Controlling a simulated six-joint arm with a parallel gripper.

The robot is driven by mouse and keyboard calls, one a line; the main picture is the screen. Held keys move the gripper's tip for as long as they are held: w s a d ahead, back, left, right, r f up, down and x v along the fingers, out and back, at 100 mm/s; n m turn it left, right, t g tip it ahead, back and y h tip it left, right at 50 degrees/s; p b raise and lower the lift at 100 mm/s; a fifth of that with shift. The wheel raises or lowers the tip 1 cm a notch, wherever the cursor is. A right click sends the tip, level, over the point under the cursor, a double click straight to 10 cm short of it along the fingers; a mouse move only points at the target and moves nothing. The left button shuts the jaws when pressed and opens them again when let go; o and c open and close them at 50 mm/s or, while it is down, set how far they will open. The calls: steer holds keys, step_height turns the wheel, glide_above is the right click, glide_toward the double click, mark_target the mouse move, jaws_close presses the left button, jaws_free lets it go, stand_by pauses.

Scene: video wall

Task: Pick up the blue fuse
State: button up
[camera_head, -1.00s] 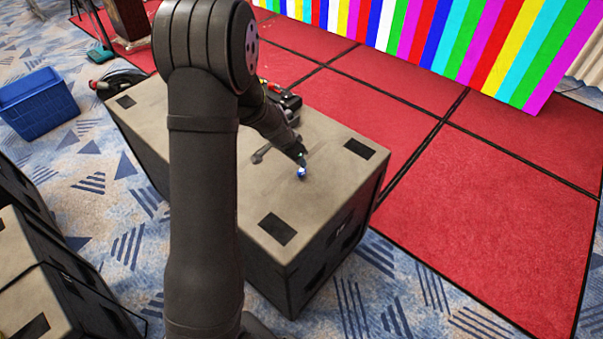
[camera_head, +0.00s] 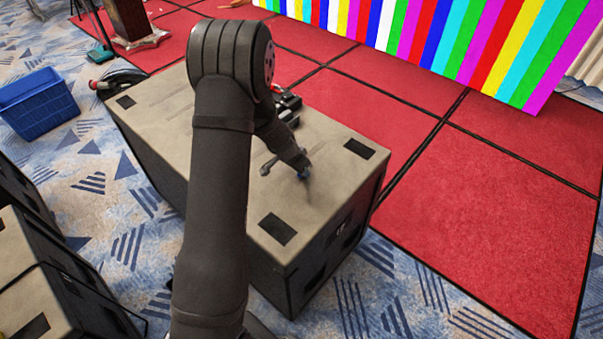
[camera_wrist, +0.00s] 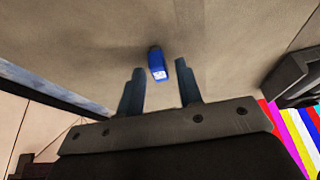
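The blue fuse (camera_wrist: 157,66) shows in the wrist view, a small blue piece with a pale end, on the case top. It lies just beyond and between the two fingertips of my gripper (camera_wrist: 160,78). The fingers are apart, with a clear gap and nothing visibly held between them. In the head view my gripper (camera_head: 304,174) is low over the case top, near its right end. There the fuse cannot be told apart from the fingertips.
The case (camera_head: 325,200) has a beige top with dark inset patches. Dark items (camera_head: 288,107) lie behind my arm on it. A blue basket (camera_head: 38,103) stands on the carpet at left. More cases (camera_head: 40,290) stand at lower left. The top's right end looks free.

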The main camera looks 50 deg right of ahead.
jaws_close()
steer(key=shift+r, duration=0.1)
